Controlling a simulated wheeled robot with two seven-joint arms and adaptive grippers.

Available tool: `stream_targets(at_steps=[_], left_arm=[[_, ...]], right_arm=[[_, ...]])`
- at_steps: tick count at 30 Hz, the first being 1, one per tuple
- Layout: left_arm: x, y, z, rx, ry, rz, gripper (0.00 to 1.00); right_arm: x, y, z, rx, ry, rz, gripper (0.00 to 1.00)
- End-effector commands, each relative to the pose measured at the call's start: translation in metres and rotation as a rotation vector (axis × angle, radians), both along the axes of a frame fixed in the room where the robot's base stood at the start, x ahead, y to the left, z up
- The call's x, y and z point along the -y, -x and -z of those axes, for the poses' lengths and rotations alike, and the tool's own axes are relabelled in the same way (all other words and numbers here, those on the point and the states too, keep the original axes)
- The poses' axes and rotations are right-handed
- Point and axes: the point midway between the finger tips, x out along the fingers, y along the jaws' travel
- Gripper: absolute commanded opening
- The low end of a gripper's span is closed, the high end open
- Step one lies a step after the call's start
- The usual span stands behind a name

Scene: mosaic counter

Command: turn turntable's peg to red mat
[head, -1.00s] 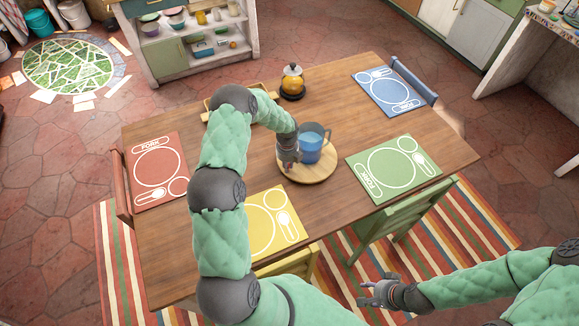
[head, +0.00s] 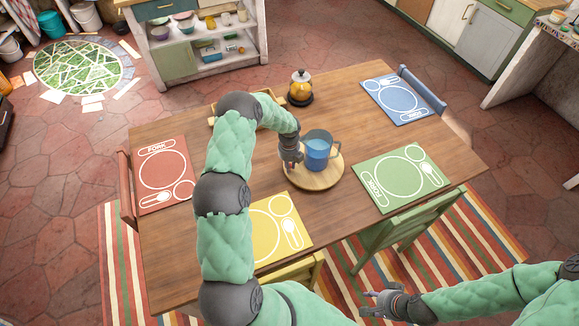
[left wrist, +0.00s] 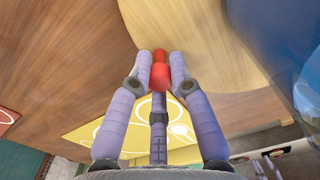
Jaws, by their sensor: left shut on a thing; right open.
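The turntable (head: 325,180) is a round pale wooden disc near the middle of the table. A blue mug-like vessel (head: 318,152) stands on it. My left gripper (head: 290,165) is at the turntable's left edge. In the left wrist view its fingers are shut around the red peg (left wrist: 160,74), beside the disc's rim (left wrist: 235,60). In the head view the fingers mostly hide the peg. The red mat (head: 163,172) lies at the table's left end, apart from the turntable. My right gripper (head: 372,303) is open and empty, low in front of the table.
A yellow mat (head: 262,232) lies in front of the turntable, a green mat (head: 400,177) to its right and a blue mat (head: 393,98) at the far right. A glass pot (head: 300,88) and a wooden tray (head: 214,122) stand behind. Chairs surround the table.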

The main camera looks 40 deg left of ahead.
Motion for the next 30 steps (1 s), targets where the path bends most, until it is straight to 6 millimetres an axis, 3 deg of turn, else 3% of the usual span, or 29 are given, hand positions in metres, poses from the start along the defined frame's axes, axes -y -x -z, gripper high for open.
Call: stream_targets(at_steps=[12, 13, 15, 25, 30], left_arm=[[-0.001, -0.004, -0.003, 0.011, -0.003, -0.001, 0.0], [-0.001, -0.004, -0.003, 0.011, -0.003, -0.001, 0.29], [-0.001, -0.004, -0.003, 0.01, -0.003, -0.001, 0.44], [0.0, -0.001, -0.002, 0.003, 0.0, 0.0, 0.44], [-0.001, -0.002, -0.016, 0.004, -0.002, 0.0, 0.44]], right_arm=[[0.0, 0.0, 0.0, 0.0, 0.0, 0.0, 0.43], [0.0, 0.0, 0.0, 0.0, 0.0, 0.0, 0.43], [0.0, 0.0, 0.0, 0.0, 0.0, 0.0, 0.43], [0.0, 0.0, 0.0, 0.0, 0.0, 0.0, 0.43], [0.0, 0.0, 0.0, 0.0, 0.0, 0.0, 0.43]])
